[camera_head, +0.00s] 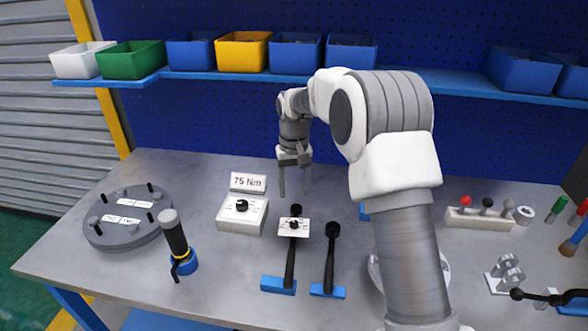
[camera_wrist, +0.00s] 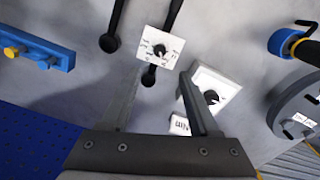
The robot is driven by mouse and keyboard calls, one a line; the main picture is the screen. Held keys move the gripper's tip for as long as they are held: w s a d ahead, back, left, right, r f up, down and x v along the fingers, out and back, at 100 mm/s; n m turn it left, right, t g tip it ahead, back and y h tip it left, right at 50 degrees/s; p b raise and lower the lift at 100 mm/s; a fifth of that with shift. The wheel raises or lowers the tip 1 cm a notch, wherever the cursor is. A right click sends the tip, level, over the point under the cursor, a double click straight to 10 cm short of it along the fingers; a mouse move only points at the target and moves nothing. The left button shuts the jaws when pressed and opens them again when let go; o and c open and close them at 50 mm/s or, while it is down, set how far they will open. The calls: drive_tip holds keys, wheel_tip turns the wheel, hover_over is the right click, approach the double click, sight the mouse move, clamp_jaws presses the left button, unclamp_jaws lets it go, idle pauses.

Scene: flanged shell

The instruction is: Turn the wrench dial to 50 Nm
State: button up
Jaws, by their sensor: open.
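A black wrench (camera_head: 290,265) with a blue end lies on the table, carrying a white dial plate with a black knob (camera_head: 294,226). This dial plate also shows in the wrist view (camera_wrist: 173,45); its markings are too small to read. A white box with a black dial knob (camera_head: 241,208) stands to its left, and also shows in the wrist view (camera_wrist: 208,82). A sign (camera_head: 248,182) behind the box reads 75 Nm. My gripper (camera_head: 295,192) is open and empty, pointing down above the table behind the wrench dial, apart from it.
A second black wrench (camera_head: 331,250) lies just right of the first. A round grey flange (camera_head: 125,235) and a black-handled tool with a blue collar (camera_head: 175,235) are at left. A rack of coloured knobs (camera_head: 480,218) is at right. A blue shelf (camera_head: 220,75) with bins spans the back.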

wheel_tip(320, 180, up, 6)
idle(0.5)
drive_tip(key=s+d+r+t, duration=0.2)
drive_tip(key=s+d+r, duration=0.2)
drive_tip(key=s+r, duration=0.35)
drive_tip(key=s+d+r+t, duration=0.1)
drive_tip(key=s+d+r, duration=0.4)
drive_tip(key=s, duration=0.4)
drive_tip(key=s+d+f+m+t, duration=0.1)
drive_tip(key=s, duration=0.8)
drive_tip(key=s+d+f+t, duration=0.1)
drive_tip(key=s, duration=0.7)
drive_tip(key=shift+s+d+f+m+t, duration=0.25)
drive_tip(key=shift+s+d+m+t, duration=0.05)
drive_tip(key=shift+s+d+m, duration=0.1)
